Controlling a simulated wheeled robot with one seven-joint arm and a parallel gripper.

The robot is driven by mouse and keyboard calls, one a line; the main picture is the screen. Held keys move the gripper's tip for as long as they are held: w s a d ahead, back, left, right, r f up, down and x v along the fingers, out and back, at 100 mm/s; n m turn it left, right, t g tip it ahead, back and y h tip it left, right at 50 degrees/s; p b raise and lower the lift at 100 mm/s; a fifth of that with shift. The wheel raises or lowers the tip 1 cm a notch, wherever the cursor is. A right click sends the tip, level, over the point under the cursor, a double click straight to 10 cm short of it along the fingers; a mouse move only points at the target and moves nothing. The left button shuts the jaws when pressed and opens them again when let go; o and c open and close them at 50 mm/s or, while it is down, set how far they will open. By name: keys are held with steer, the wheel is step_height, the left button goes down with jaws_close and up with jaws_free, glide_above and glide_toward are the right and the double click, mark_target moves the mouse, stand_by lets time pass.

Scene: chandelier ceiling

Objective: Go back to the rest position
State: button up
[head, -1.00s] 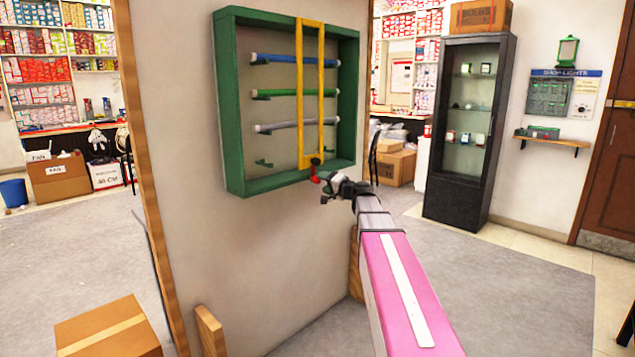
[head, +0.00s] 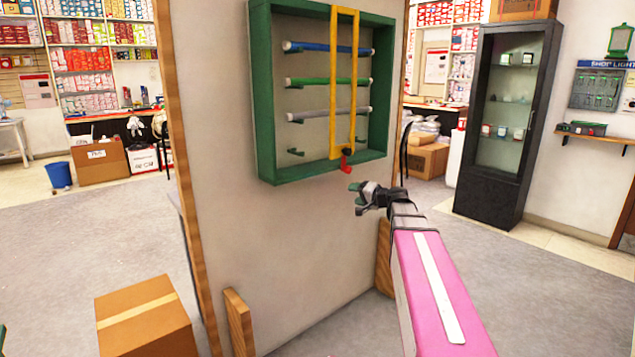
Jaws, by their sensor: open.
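My gripper (head: 357,198) is open at the end of my pink arm. It is empty as far as I can see, and is below and to the right of the green frame (head: 263,95) on the wall panel. A gap shows between it and the red handle (head: 347,162) at the bottom of the yellow bar (head: 333,90). The yellow bar stands upright across the frame. Behind it, a blue rod (head: 310,47), a green rod (head: 305,83) and a grey rod (head: 312,115) lie across the frame.
The wall panel (head: 230,215) stands on a wooden base close to my arm. A cardboard box (head: 145,325) is on the floor at lower left. A black glass cabinet (head: 500,130) stands at right. Grey floor (head: 90,240) is clear at left.

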steer(key=s+a+f+n+g+h, duration=0.1)
steer(key=s+a+f+g+h, duration=0.15)
steer(key=s+f, duration=0.5)
steer(key=s+a+f+n+g+h, duration=0.1)
steer(key=s+a+f+n+g, duration=0.2)
steer(key=f, duration=0.7)
steer(key=s+d+f+g+h, duration=0.3)
steer(key=s+f+g+h, duration=0.3)
steer(key=s+f, duration=0.7)
steer(key=s, duration=0.3)
steer(key=shift+s+n+g+h, duration=0.25)
steer(key=shift+n+g+h, duration=0.1)
steer(key=shift+n, duration=0.05)
